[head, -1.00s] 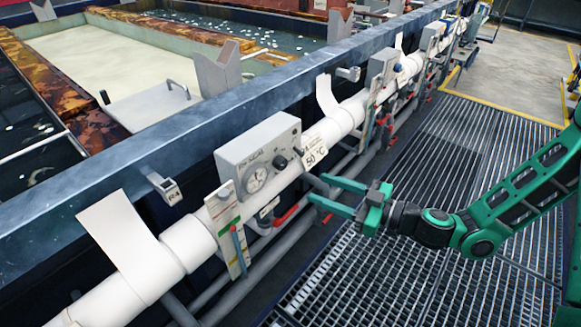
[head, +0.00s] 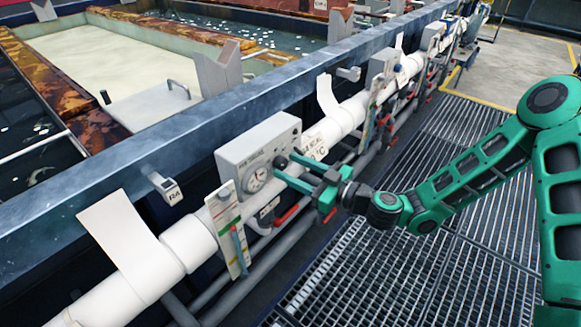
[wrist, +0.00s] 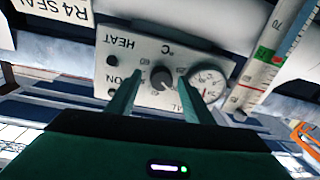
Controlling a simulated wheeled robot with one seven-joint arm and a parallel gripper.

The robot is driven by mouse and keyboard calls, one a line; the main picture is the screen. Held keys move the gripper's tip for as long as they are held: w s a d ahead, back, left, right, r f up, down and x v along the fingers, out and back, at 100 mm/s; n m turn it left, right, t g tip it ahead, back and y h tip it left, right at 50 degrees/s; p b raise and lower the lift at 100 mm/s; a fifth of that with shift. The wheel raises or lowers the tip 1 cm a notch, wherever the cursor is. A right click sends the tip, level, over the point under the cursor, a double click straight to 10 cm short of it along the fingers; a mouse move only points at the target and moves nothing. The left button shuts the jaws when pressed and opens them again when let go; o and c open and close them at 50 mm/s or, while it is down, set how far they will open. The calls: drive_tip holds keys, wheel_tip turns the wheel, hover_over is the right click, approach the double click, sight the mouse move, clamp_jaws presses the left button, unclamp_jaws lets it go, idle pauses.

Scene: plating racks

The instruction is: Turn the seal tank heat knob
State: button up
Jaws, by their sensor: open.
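The heat control box (head: 259,150) is a grey-white panel fixed along the tank's side, with a round dial gauge (head: 257,179) and a dark knob (head: 281,162). In the wrist view the panel (wrist: 143,47) appears turned over, with "HEAT" and "°C" lettering. The dark round knob (wrist: 162,78) shows between the two green fingers, and the gauge (wrist: 207,84) is to its right. My gripper (head: 283,166) is open, its fingertips at the panel face, one on each side of the knob. I cannot tell whether the fingers touch it.
A white pipe (head: 186,241) runs along the tank below the panel. A hanging card with a scale (head: 228,232) is left of the box, and red-handled valves (head: 287,214) sit below. The grated walkway (head: 420,260) is clear apart from my arm.

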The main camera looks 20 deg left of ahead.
drive_tip(key=shift+w+a, duration=0.1)
drive_tip(key=shift+a, duration=0.15)
drive_tip(key=c, duration=1)
drive_tip(key=shift+w, duration=0.1)
drive_tip(key=shift+c, duration=0.2)
drive_tip(key=shift+m, duration=0.3)
